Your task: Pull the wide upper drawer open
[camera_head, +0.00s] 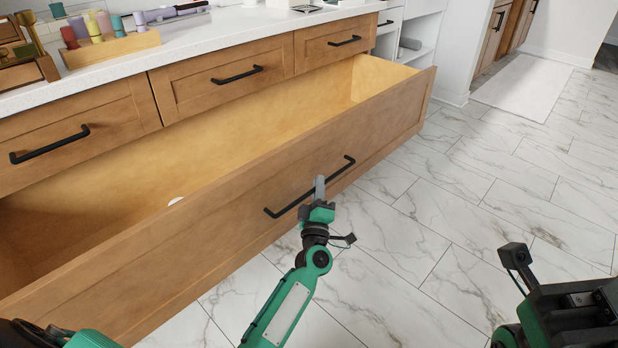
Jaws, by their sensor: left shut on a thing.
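The wide drawer (255,190) stands far out from the wooden cabinet, below the row of smaller drawers. Its long black bar handle (285,207) is on the front panel. My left gripper (319,188) is at the handle, right of its middle, and is shut on it. The drawer's inside is mostly bare, with a small white thing (175,201) partly hidden behind the front panel. My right gripper (515,256) shows only in part at the lower right, away from the drawer, and its jaws are not clear.
Three smaller drawers, one of them the middle drawer (222,78), are shut above. The white counter (215,35) holds a wooden rack (112,48) with colourful items. The marble floor (440,205) is clear, with a white mat (522,87) at the back right.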

